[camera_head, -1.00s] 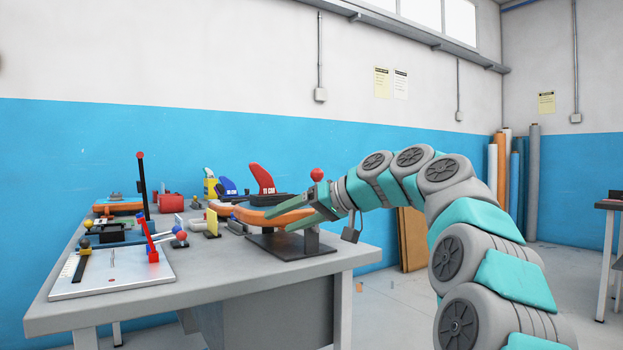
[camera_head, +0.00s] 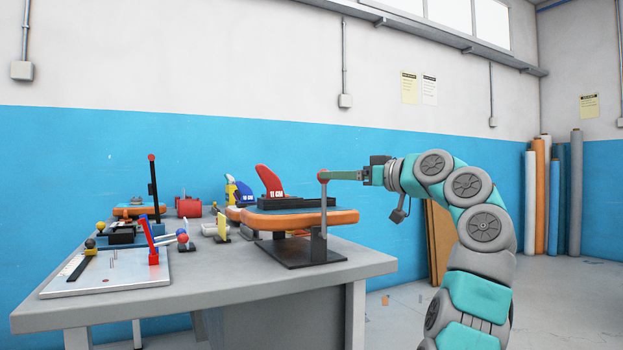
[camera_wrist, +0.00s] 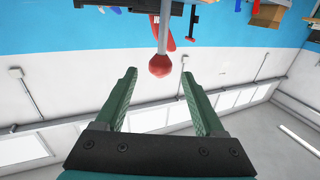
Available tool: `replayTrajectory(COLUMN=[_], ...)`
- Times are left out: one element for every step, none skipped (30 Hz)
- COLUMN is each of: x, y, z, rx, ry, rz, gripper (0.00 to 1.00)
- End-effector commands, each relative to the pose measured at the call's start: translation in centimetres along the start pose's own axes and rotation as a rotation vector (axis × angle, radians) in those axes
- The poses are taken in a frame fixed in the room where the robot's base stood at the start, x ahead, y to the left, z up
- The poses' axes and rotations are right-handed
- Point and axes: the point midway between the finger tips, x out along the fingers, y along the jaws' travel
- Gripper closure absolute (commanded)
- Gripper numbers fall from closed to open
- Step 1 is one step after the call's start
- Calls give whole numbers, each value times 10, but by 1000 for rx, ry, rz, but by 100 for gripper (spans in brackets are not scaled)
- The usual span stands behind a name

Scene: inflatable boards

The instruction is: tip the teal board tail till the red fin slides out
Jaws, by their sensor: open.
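The teal board tail (camera_head: 300,220) has a teal top and thick orange sides. It lies about level on a dark stand (camera_head: 297,252) on the bench. The red fin (camera_head: 269,181) stands upright in a long black box (camera_head: 293,203) on top of the board. An upright grey rod (camera_head: 323,215) with a red ball knob (camera_head: 323,176) rises at the board's right end. My gripper (camera_head: 337,175) is open, level with the knob and to its right. In the wrist view, the knob (camera_wrist: 160,66) lies between the open fingertips (camera_wrist: 158,74), with gaps on both sides.
A metal plate (camera_head: 105,280) with a red and blue lever (camera_head: 150,242) lies at the bench's front left. A second orange-sided piece (camera_head: 138,210), a red block (camera_head: 189,207) and a blue fin (camera_head: 244,194) stand farther back. The bench's front right corner is clear.

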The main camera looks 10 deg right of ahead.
Motion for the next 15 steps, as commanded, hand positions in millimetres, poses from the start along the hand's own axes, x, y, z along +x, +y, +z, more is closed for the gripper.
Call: replayTrajectory(x=[0, 1, 2, 3, 5, 8, 11, 14, 20, 24, 28, 34, 38, 43, 50], y=[0, 0, -1, -1, -1, 0, 0, 0, -1, -1, 0, 0, 0, 1, 0], z=[0, 0, 0, 0, 0, 0, 0, 0, 0, 0, 0, 0, 0, 0, 0], rx=[-8, -10, -11, -11, -11, -10, -10, -9, -9, -9, -9, -8, -8, -8, -8], ry=[1, 1, 1, 1, 1, 0, -1, -1, -2, -3, -3, -2, -1, -1, -2], rz=[1, 2, 2, 1, 1, 1, 1, 0, 0, 0, 0, 1, 2, 3, 2], gripper=[29, 29, 29, 29, 29, 29, 29, 29, 29, 29, 29, 29, 29, 29, 29])
